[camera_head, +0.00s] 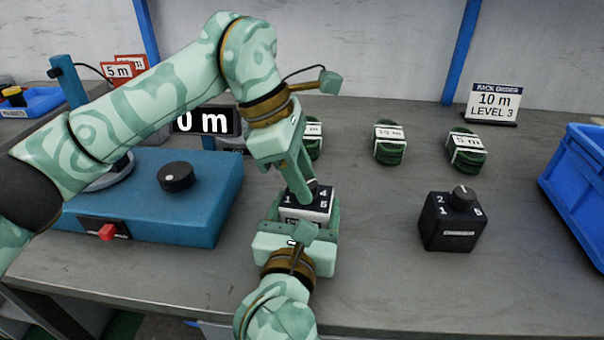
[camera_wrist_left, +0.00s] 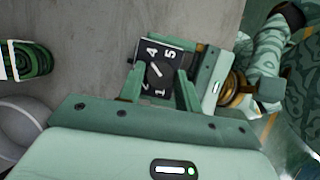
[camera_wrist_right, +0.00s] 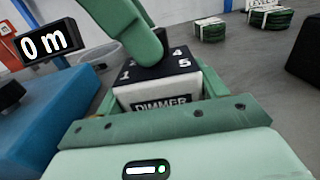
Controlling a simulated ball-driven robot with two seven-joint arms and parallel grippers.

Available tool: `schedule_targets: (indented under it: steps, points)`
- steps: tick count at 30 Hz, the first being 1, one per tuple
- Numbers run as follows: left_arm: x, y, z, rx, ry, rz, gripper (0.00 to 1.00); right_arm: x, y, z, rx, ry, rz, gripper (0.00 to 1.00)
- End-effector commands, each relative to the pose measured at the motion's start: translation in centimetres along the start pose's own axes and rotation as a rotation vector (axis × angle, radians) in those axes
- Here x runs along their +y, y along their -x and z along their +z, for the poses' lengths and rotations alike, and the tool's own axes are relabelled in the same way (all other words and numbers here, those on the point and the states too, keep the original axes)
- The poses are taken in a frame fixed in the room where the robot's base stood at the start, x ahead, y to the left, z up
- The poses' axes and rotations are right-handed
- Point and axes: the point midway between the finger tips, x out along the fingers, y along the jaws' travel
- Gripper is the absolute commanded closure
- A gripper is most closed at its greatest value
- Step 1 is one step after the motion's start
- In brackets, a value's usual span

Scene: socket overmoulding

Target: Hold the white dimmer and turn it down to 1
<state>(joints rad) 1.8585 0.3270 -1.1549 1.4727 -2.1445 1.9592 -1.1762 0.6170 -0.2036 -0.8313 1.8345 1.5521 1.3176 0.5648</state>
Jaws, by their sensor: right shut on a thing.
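The white dimmer (camera_head: 304,216) stands near the front middle of the table, with a dark numbered top. It also shows in the right wrist view (camera_wrist_right: 160,98), with its DIMMER label facing me. My right gripper (camera_head: 303,228) is shut on its sides from the front. My left gripper (camera_head: 308,190) reaches down from above to the dimmer's top. In the left wrist view its fingers (camera_wrist_left: 160,82) stand apart on either side of the numbered top, where a light pointer line shows. Which number it points at I cannot tell. The left fingers hide the knob in the other views.
A black dimmer (camera_head: 453,222) stands to the right. A blue machine (camera_head: 205,200) with a black knob (camera_head: 175,177) is at left, below a "0 m" display (camera_head: 205,121). Green coils (camera_head: 389,144) and an order sign (camera_head: 493,104) are behind. A blue crate (camera_head: 578,180) is at right.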

Motion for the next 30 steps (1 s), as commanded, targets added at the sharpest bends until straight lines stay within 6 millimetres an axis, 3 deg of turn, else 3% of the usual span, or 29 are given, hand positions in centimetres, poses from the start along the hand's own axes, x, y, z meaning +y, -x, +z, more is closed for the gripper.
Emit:
schedule_targets:
  steps: [1,3,17,30]
  points:
    - [0.01,0.01,-0.01,0.0,0.0,0.0,0.81,-0.01,0.0,-0.04,0.001,0.0,0.0,0.51]
    - [0.02,0.01,-0.01,0.0,0.0,0.0,0.93,-0.01,0.0,-0.04,0.001,0.0,0.0,0.51]
    - [0.03,0.08,-0.09,0.002,0.086,0.04,0.93,0.0,0.01,-0.04,0.001,0.001,0.0,0.51]
    - [-0.23,0.09,0.01,0.001,0.429,0.185,0.93,-0.01,0.02,-0.05,0.001,0.001,0.0,0.51]
